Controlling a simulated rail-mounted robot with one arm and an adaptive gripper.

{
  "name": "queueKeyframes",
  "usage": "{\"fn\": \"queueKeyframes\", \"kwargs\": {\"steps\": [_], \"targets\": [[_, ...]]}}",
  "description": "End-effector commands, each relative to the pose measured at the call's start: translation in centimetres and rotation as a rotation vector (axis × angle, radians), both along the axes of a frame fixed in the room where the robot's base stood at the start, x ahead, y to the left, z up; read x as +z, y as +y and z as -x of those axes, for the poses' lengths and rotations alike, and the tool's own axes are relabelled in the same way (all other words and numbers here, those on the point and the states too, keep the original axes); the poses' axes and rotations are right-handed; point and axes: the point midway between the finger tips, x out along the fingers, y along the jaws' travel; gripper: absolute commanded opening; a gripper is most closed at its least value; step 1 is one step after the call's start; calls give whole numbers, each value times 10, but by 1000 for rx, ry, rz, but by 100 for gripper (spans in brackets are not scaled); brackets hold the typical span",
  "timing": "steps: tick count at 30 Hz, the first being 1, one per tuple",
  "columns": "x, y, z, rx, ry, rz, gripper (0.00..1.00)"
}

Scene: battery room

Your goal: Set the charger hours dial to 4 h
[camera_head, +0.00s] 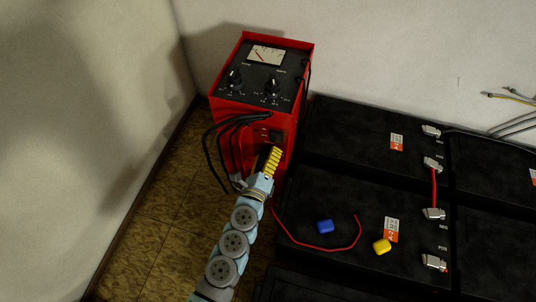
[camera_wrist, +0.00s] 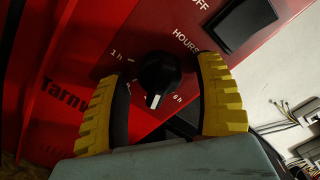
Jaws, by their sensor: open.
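The red charger (camera_head: 228,103) stands against the wall, left of the batteries. In the wrist view, its black hours dial (camera_wrist: 158,72) has a white pointer mark facing down in the picture. "1 h" shows at its upper left and "6 h" at its lower right, with "HOURS" above right. The mark lies left of the "6 h" label; I cannot read its exact hour. My gripper (camera_wrist: 165,98) is open, its yellow fingers on either side of the dial. I cannot tell whether they touch it. In the head view my gripper (camera_head: 270,160) hides the dial.
A black switch (camera_wrist: 243,22) marked OFF lies above right of the dial. Two more knobs and a meter (camera_head: 266,55) are on the charger's top. Black cables (camera_head: 212,150) loop left of my gripper. Blue (camera_head: 325,227) and yellow (camera_head: 382,246) caps and a red wire lie on the batteries (camera_head: 350,190).

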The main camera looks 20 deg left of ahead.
Motion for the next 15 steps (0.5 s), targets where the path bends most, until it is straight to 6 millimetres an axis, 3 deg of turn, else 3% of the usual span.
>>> {"fn": "queueKeyframes", "kwargs": {"steps": [8,15], "targets": [[1,-1,12,0,-1,-1,69],[-1,-4,47,2,2,0,69]]}}
